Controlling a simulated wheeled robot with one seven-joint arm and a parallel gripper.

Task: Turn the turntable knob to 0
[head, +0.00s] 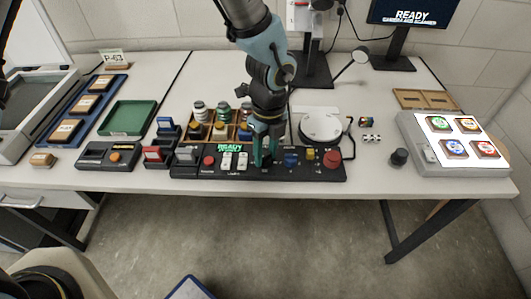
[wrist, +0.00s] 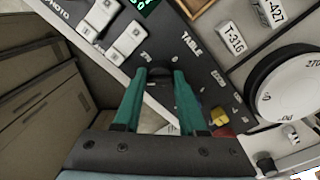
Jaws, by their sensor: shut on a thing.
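The black control panel (head: 215,174) lies along the table's front edge. The turntable knob (wrist: 159,72) is a dark round knob on the panel near the word TABLE, with small printed marks around it. My gripper (head: 264,160) points down onto the panel. In the wrist view, the teal fingers of my gripper (wrist: 158,76) are shut on the knob, one on each side. The pointer of the knob cannot be made out. The white round turntable (head: 321,126) stands behind the panel and also shows in the wrist view (wrist: 290,90). In the head view my gripper hides the knob.
On the panel are white switches (head: 234,160), a blue control (head: 291,160), a yellow control (head: 310,154) and a red button (head: 332,159). A wooden rack of spools (head: 216,131) stands behind. A green tray (head: 128,118) is left; a lit box of badges (head: 425,160) is right.

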